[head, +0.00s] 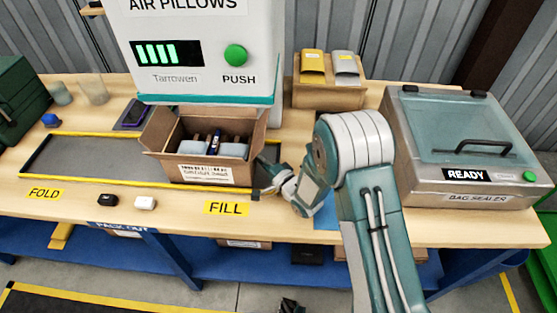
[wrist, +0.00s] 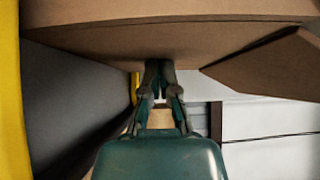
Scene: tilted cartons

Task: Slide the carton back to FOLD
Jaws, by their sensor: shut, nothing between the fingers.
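The open brown carton (head: 185,164) sits on the dark, yellow-edged track (head: 90,160), at its right end behind the FILL label (head: 227,208). Its flaps are spread, and bottle-like items and a dark blue one show inside. The FOLD label (head: 44,194) is at the left end, where the track is bare. My gripper (head: 266,172) is low at the carton's right side. In the wrist view, my gripper (wrist: 158,72) is shut and empty, its tips at the carton's wall (wrist: 120,40). I cannot tell whether they touch it.
The air pillow machine (head: 205,50) stands right behind the carton. A black and a white small object (head: 145,202) lie in front of the track. The bag sealer (head: 465,150) is at the right. Cups (head: 92,90) and a blue item (head: 50,120) stand at the back left.

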